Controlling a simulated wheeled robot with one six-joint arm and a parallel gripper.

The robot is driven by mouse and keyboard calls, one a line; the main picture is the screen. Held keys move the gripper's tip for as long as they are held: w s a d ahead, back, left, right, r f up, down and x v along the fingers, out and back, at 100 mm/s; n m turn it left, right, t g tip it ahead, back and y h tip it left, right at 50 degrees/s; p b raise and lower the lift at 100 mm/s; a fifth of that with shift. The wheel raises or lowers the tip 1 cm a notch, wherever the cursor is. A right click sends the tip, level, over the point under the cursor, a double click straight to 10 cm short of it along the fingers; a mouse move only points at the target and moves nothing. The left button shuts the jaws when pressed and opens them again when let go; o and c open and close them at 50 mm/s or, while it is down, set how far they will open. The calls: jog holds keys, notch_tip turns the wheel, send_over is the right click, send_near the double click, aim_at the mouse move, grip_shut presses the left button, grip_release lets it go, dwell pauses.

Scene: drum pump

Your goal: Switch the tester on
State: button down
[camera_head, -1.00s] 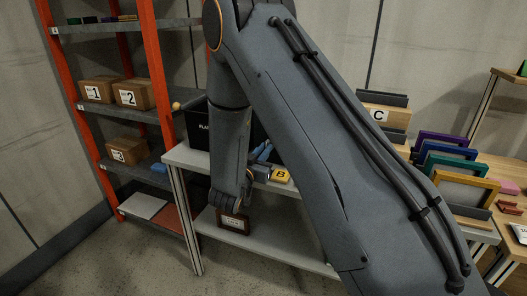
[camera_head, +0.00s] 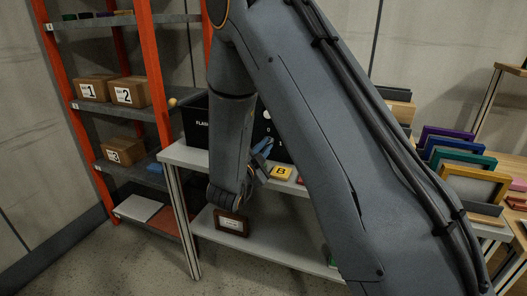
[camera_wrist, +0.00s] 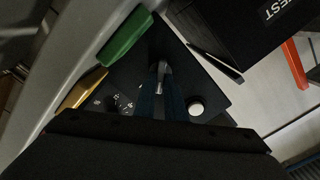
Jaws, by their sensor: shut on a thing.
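The tester is a dark panel (camera_wrist: 206,84) in the wrist view, with a knob (camera_wrist: 112,104), a round white button (camera_wrist: 196,109) and a small metal lever (camera_wrist: 162,76). My gripper (camera_wrist: 162,92) has blue fingers that are shut on the metal lever, one finger on each side. Its lower part is hidden between the fingers. In the head view my gripper (camera_head: 262,149) is above the grey table, in front of a dark surface that is partly hidden by my arm.
A yellow block marked B (camera_head: 281,173) lies near the gripper. A green piece (camera_wrist: 125,38) and a yellow piece (camera_wrist: 82,88) lie left of the panel. A black box with a white label (camera_wrist: 283,9) stands at upper right. A shelf (camera_head: 150,80) with cartons is left.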

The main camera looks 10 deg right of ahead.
jog(key=m+b, duration=0.3)
jog(key=m, duration=0.1)
jog(key=shift+f, duration=0.2)
jog(key=shift+m+b, duration=1.25)
jog(key=shift+m, duration=0.45)
jog(key=c, duration=1.8)
grip_release()
jog(key=shift+s, duration=0.1)
jog(key=shift+v, duration=3.8)
